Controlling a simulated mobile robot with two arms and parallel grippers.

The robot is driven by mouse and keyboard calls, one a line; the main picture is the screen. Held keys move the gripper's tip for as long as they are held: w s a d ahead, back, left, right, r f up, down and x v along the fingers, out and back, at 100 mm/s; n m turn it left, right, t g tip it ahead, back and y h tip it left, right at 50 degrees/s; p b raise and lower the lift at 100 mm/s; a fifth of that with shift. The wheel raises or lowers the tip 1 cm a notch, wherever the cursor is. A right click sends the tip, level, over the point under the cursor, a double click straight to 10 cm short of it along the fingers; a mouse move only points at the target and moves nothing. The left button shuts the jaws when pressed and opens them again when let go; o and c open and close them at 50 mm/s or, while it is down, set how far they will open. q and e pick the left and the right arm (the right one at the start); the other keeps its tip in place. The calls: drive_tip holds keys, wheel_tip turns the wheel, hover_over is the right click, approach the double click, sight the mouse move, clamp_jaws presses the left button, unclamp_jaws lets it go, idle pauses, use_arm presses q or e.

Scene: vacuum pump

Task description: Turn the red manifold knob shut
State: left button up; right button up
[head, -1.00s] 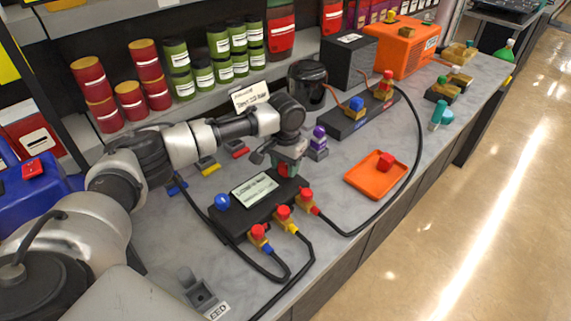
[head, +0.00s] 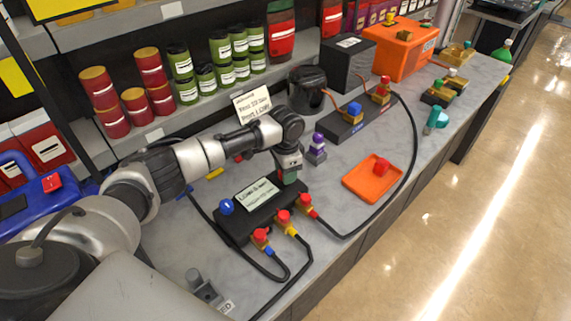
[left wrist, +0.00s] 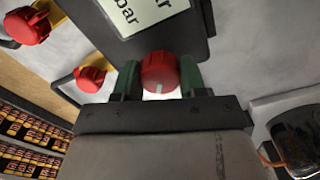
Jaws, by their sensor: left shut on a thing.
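The manifold (head: 256,219) is a black block with a pale screen on top. It lies on the grey bench with a blue knob (head: 226,207) at its left end. My left gripper (head: 289,174) points down at the manifold's far right end. In the left wrist view, its green fingers (left wrist: 160,80) are shut on the red manifold knob (left wrist: 159,69), one on each side. A small white mark shows on the knob. In the head view, the gripper hides this knob. My right gripper is not in view.
Red-capped valves (head: 283,217) with black hoses line the manifold's near side. An orange tray (head: 366,187) with a red piece lies to the right. A purple-topped item (head: 317,145) and a pump (head: 307,92) stand behind the gripper. Jars fill the shelf behind.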

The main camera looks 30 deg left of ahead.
use_arm(q)
drive_tip(key=m+p, duration=0.1)
drive_tip(key=m, duration=0.2)
drive_tip(key=shift+r, duration=0.15)
drive_tip(key=m+p, duration=0.1)
drive_tip(key=m, duration=0.1)
drive_tip(key=shift+m, duration=0.3)
drive_tip(key=m, duration=0.4)
drive_tip(key=shift+m, duration=0.9)
drive_tip(key=shift+p, duration=0.3)
drive_tip(key=o, duration=0.9)
wheel_tip(320, 180, up, 11)
drive_tip(key=shift+f+b, duration=0.2)
drive_tip(key=shift+b, duration=0.75)
